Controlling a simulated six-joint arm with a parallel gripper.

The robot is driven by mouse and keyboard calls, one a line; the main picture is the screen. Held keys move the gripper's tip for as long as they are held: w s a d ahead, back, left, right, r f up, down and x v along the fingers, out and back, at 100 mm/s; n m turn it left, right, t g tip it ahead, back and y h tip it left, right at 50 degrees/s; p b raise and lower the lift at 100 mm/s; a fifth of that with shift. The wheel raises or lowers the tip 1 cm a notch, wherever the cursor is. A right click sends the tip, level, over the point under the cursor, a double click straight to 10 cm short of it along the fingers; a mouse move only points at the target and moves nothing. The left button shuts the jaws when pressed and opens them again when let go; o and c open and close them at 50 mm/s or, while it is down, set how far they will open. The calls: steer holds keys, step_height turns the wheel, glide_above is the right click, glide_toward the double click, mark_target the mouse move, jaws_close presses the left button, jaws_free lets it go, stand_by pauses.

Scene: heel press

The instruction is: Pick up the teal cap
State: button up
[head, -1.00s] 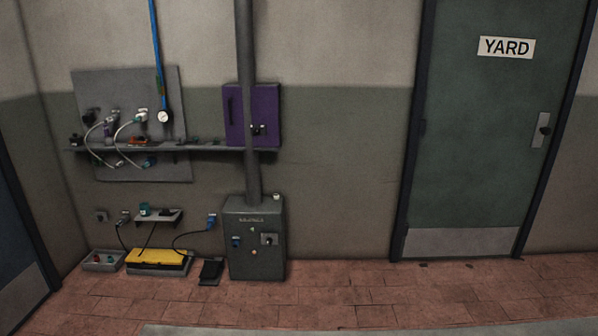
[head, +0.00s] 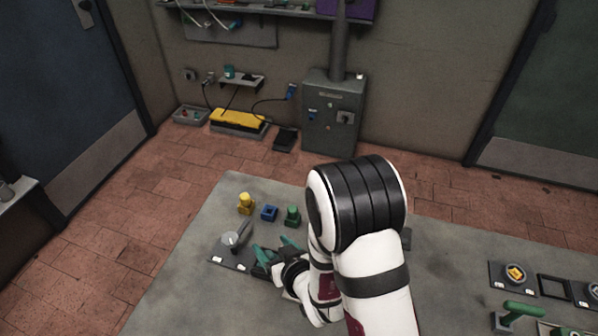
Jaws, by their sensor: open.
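My gripper (head: 277,251) is low over the grey bench, left of the middle, with its green-teal fingers spread apart and nothing visible between them. A dark green piece (head: 292,215) stands on the bench just beyond the fingers, apart from them. A small teal piece (head: 229,72) stands on the little wall shelf at the back, far from my gripper. I cannot tell for sure which of these is the teal cap. My white and black arm hides part of the bench.
A yellow piece (head: 245,203) and a blue block (head: 269,213) stand left of the green piece. A grey lever (head: 235,238) is left of my gripper. A green handle (head: 520,309) and a square black frame (head: 554,286) are at right. The bench (head: 185,295) is bare at front left.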

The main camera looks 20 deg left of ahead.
mark_target(271, 257)
steer(key=s+d+n, duration=0.1)
steer(key=s+n+y, duration=0.1)
steer(key=s, duration=0.1)
steer(key=shift+d+f, duration=0.4)
steer(key=shift+s+d+r+n+y, duration=0.1)
steer(key=shift+s+d+n+y, duration=0.15)
steer(key=shift+n+y, duration=0.2)
steer(key=x, duration=0.7)
steer(key=shift+a, duration=0.2)
steer(key=shift+r, duration=0.1)
jaws_close()
